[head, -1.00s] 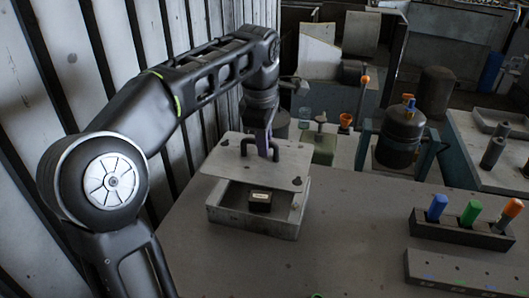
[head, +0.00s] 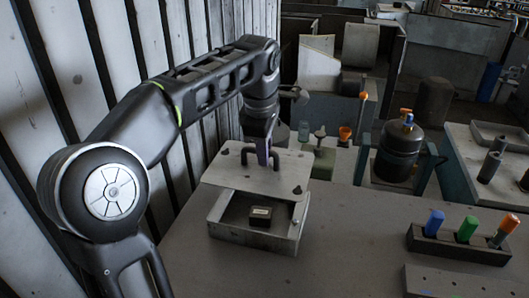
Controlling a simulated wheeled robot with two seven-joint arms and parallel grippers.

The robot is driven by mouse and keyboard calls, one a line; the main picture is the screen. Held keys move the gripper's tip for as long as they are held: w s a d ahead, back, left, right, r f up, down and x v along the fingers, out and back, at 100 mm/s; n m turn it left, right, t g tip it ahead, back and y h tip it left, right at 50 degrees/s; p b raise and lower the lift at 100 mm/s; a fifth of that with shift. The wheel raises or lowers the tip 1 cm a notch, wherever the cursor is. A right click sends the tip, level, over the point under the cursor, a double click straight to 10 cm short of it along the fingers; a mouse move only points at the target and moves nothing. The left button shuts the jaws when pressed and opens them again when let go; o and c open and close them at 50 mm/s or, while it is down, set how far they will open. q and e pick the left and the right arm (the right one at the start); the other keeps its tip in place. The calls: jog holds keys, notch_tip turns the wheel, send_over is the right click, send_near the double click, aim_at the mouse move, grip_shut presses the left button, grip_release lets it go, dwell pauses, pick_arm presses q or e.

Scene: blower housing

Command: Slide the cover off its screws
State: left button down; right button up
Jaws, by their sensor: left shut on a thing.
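The cover (head: 235,176) is a flat grey plate with a dark U-shaped handle and dark holes near its edges. My left gripper (head: 263,157) is shut on the handle from above. The cover sits toward the back of the shallow grey housing (head: 252,239), leaving the housing's front part open. A small dark block with a pale label (head: 260,216) shows inside. A small light screw head (head: 295,221) seems to show on the housing's right rim, in front of the cover's edge. Any screws beneath the cover are hidden. My right gripper is out of view.
The housing rests on a grey table (head: 345,255) with free room to its right. A dark holder (head: 450,247) with blue, green and orange pieces stands at the right, beside a bar with holes (head: 465,280). A ribbed wall (head: 40,130) runs close along the left.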

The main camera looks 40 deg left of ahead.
pick_arm(q)
jog(key=shift+r+p, duration=2.4)
jog(key=shift+r, duration=0.4)
jog(key=shift+f, duration=0.2)
